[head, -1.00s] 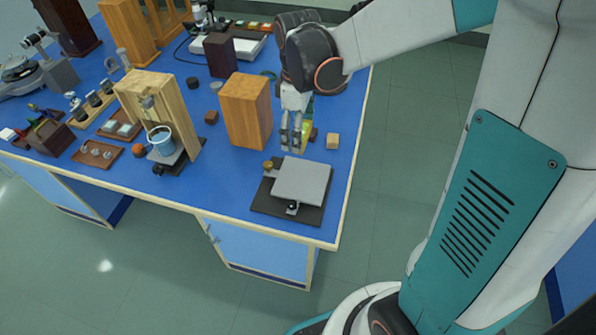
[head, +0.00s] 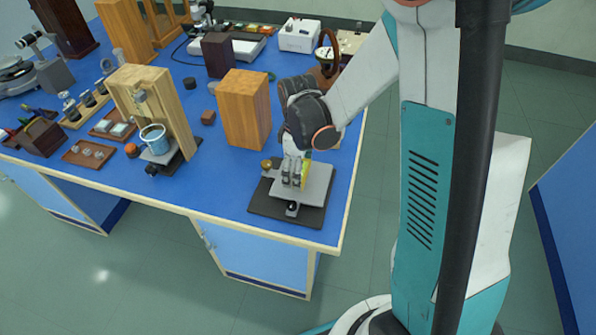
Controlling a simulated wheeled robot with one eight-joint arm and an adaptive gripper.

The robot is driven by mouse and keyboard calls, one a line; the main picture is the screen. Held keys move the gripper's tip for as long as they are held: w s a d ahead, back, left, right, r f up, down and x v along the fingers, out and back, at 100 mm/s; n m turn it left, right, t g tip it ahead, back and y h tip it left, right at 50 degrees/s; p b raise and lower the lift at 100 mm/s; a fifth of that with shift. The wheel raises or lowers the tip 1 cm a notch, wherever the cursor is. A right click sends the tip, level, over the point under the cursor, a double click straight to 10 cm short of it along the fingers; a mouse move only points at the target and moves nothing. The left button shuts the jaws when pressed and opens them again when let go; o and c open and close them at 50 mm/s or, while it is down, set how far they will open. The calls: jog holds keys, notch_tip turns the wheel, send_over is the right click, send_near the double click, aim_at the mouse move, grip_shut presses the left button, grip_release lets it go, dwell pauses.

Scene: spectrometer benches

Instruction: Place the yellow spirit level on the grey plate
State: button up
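The grey plate (head: 318,188) is a flat square on a dark base near the front right corner of the blue bench. My gripper (head: 292,182) points down over the plate's back left part. It is shut on the yellow spirit level (head: 306,173), of which a narrow yellow strip shows beside and behind the fingers. The fingers hide the rest of the level. I cannot tell whether its lower end touches the plate.
A tall wooden block (head: 245,110) stands left of my gripper, close behind the plate. A brass knob (head: 267,164) and a black knob (head: 292,208) flank the plate. A wooden stand with a blue bucket (head: 154,138) is farther left. The bench's right edge is near.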

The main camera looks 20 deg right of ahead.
jog(key=shift+f, duration=0.2)
jog(key=shift+f, duration=0.15)
jog(key=o, duration=1.1)
notch_tip(320, 180, up, 13)
jog(key=p, duration=0.4)
jog(key=s+r+m+t, duration=0.7)
jog(key=s+r+m, duration=0.3)
jog(key=s, duration=0.5)
jog(key=shift+r+m, duration=0.4)
jog(key=shift+r, duration=0.7)
